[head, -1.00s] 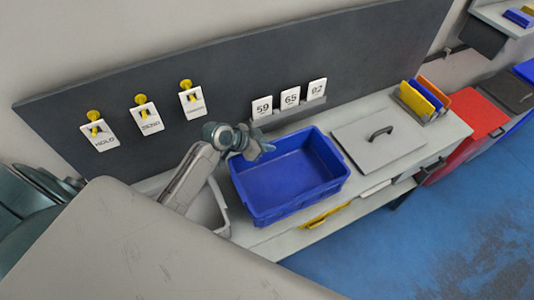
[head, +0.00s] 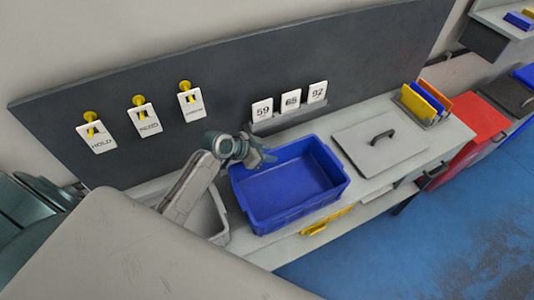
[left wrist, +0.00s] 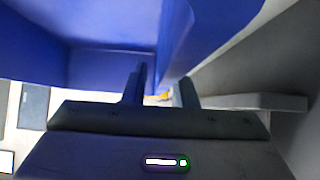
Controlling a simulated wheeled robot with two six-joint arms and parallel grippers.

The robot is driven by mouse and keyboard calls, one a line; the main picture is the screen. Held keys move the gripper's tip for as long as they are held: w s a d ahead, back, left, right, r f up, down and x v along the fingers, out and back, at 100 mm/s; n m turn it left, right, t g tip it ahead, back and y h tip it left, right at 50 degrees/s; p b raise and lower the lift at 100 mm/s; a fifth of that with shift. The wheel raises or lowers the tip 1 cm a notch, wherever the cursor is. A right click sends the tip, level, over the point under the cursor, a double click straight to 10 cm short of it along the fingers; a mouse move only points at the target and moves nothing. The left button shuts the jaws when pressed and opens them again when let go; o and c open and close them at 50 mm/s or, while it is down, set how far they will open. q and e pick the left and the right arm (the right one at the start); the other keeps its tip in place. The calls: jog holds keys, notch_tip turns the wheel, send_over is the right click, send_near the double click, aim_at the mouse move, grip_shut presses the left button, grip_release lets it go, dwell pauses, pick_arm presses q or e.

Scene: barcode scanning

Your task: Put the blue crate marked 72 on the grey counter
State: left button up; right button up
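A blue open crate (head: 290,184) appears empty and upright over the light grey counter (head: 352,167). No number shows on its visible sides. My left gripper (head: 262,156) is at the crate's back left rim, coming in from the left. In the left wrist view my left gripper (left wrist: 160,90) has its two fingers apart, with blue crate wall (left wrist: 180,35) close above and between them. Whether they press on the wall cannot be told. My right gripper is not in view.
A grey lid with a handle (head: 381,143) lies right of the crate. A rack of coloured binders (head: 425,102) stands beyond it. A grey bin (head: 207,216) is left of the crate. Number cards (head: 290,99) stand behind, at the dark board. Blue floor (head: 440,230) is open at right.

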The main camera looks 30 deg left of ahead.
pick_arm(q)
jog(key=p+v, duration=0.7)
jog(key=v, duration=0.5)
jog(key=shift+d+p, duration=0.1)
jog(key=shift+p, duration=0.2)
jog(key=shift+s, duration=0.1)
